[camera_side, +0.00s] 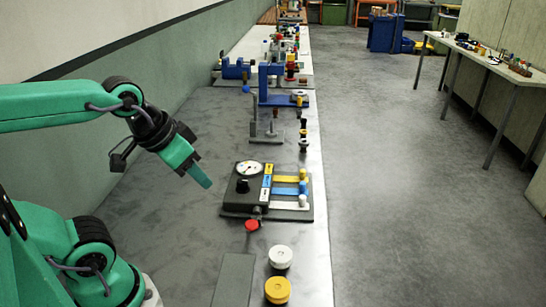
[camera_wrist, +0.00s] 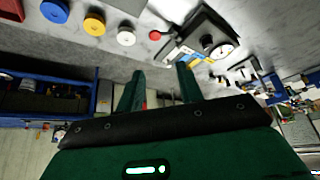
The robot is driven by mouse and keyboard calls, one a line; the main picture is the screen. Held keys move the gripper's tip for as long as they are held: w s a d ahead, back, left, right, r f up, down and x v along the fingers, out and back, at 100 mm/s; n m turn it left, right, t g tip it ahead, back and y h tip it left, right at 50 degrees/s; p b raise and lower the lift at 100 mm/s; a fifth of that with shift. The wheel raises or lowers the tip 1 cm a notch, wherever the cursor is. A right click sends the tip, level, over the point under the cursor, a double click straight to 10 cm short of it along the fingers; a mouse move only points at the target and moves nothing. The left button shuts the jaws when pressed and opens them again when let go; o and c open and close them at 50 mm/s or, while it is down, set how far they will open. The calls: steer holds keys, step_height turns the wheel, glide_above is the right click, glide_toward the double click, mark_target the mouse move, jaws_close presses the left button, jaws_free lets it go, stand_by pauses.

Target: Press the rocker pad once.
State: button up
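No part is clearly marked as the rocker pad. A flat grey slab (camera_side: 233,280) lies on the bench at the near edge in the side view; I cannot tell whether it is the pad. A dark panel box (camera_side: 242,207) with a round white gauge, a black knob and yellow, blue and white bars stands mid-bench. It also shows in the wrist view (camera_wrist: 203,38). A red round piece (camera_side: 252,225) sits at its near side. My gripper (camera_wrist: 159,76) is open and empty, its two green fingers apart. In the side view it hangs left of the panel, touching nothing.
A white disc (camera_side: 280,257) and a yellow disc (camera_side: 277,290) stand near the bench's right edge. A blue stand (camera_side: 276,98) and grey fixtures are beyond the panel. A wall borders the left; the bench left of the panel is bare.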

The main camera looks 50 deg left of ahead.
steer(key=shift+w, duration=0.1)
jaws_close()
steer(key=m+g, duration=0.4)
steer(key=g, duration=0.1)
glide_toward(249, 224)
steer(key=shift+a+r, duration=0.1)
steer(key=shift+r, duration=0.15)
steer(key=shift+f, duration=0.15)
stand_by(0.3)
steer(key=shift+w+f, duration=0.1)
steer(key=shift+f, duration=3.25)
